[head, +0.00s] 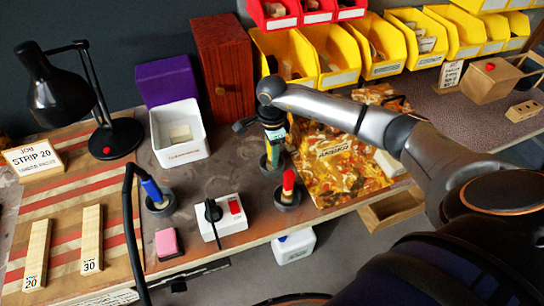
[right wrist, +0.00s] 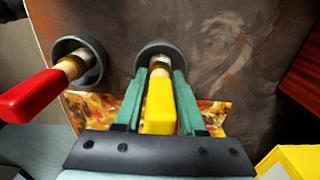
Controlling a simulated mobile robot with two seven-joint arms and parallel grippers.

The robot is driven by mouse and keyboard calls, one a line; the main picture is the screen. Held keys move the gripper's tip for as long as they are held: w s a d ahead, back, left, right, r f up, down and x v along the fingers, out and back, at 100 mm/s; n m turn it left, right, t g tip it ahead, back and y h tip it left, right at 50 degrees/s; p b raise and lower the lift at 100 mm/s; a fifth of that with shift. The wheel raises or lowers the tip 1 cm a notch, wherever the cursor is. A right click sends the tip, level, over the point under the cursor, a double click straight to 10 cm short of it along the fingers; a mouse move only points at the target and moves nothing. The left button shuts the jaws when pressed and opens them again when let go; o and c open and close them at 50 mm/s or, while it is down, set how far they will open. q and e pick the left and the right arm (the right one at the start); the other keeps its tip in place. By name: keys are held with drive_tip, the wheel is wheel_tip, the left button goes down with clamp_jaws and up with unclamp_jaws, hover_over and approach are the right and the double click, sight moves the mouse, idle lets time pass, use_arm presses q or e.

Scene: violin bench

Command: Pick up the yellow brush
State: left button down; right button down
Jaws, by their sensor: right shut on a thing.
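The yellow brush (right wrist: 159,105) has a yellow handle and a pale ferrule. In the right wrist view it lies between the two green fingers of my right gripper (right wrist: 158,88), which is shut on its handle. Its lower end reaches into a round dark grey holder (right wrist: 160,50); whether it still touches the holder's bottom I cannot tell. In the head view my right gripper (head: 272,148) points down over that holder, and its fingers mostly hide the brush. My left gripper is not in view.
A red brush (head: 289,183) stands in a holder just in front, and a blue brush (head: 152,190) stands further left. A white box (head: 180,153), a switch unit (head: 221,222) and a pink block (head: 167,242) are nearby. Yellow bins (head: 345,76) line the back.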

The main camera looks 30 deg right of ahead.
drive_tip(key=shift+r, duration=0.1)
drive_tip(key=shift+r, duration=0.2)
wheel_tip(320, 180, up, 2)
drive_tip(key=shift+w+b, duration=0.1)
drive_tip(key=shift+b, duration=0.25)
drive_tip(key=s+a+r+b, duration=0.1)
drive_tip(key=s+a+r, duration=0.3)
drive_tip(key=a+r, duration=0.6)
drive_tip(key=a, duration=0.3)
drive_tip(key=shift+a+r, duration=0.25)
